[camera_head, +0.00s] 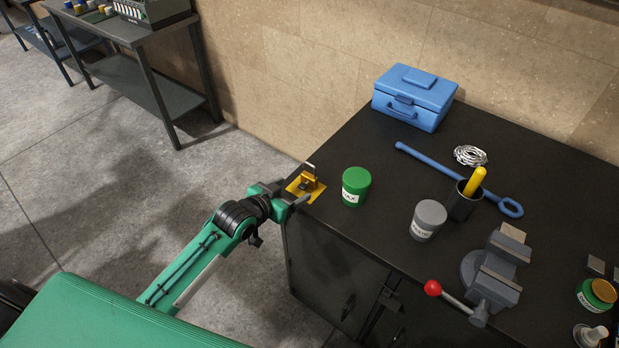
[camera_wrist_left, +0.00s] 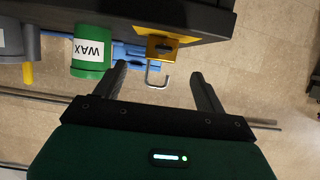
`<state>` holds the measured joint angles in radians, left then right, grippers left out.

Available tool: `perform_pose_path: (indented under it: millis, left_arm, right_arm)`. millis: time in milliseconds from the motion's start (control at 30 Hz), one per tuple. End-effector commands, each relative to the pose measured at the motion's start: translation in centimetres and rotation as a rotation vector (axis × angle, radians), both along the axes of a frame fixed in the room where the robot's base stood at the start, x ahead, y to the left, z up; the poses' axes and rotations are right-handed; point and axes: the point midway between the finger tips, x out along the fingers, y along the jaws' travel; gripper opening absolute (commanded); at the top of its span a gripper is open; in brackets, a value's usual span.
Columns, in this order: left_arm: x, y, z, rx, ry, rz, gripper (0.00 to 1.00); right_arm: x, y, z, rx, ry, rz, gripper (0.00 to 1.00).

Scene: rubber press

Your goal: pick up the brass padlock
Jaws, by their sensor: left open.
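The brass padlock (camera_head: 309,181) stands on a yellow patch (camera_head: 318,191) at the near left corner of the black bench, its steel shackle upward. In the left wrist view, which is upside down, the padlock (camera_wrist_left: 160,49) shows its brass body with the shackle pointing down the picture. My left gripper (camera_head: 297,193) is at the bench corner, right by the padlock. In the left wrist view my left gripper (camera_wrist_left: 160,82) is open, its fingers apart on either side of the shackle in the picture, with nothing held. Whether a finger touches the padlock I cannot tell.
A green WAX tin (camera_head: 355,187) stands just right of the padlock. Beyond are a grey tin (camera_head: 428,220), a dark cup (camera_head: 461,206), a blue wrench (camera_head: 440,170), wire (camera_head: 470,155), a blue toolbox (camera_head: 414,98) and a vise (camera_head: 490,270).

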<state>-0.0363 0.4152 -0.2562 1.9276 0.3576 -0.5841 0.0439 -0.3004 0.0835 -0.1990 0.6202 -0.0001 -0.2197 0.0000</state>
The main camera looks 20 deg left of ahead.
Motion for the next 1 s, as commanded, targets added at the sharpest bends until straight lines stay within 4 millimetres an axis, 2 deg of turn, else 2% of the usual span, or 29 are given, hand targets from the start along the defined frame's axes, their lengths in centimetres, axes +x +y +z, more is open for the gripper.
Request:
perform_pose_path:
  millis: [100,367,700,1000]
  left_arm:
    - [1.4,-0.5,-0.5,-0.001,0.001,0.0,0.73]
    - [2.6,-0.9,-1.1,0.001,0.001,0.001,0.73]
    - [6.0,-1.9,-2.6,0.001,0.002,0.001,0.73]
    - [6.7,-2.2,-3.2,0.001,0.001,0.0,0.73]
  right_arm:
    - [0.0,-0.3,0.4,-0.003,0.0,0.0,0.0]
    - [0.0,-0.2,0.8,-0.002,0.001,0.0,0.0]
    - [-0.1,0.9,2.4,0.009,0.001,-0.001,0.0]
    - [0.0,0.8,2.5,0.009,0.001,0.0,0.0]
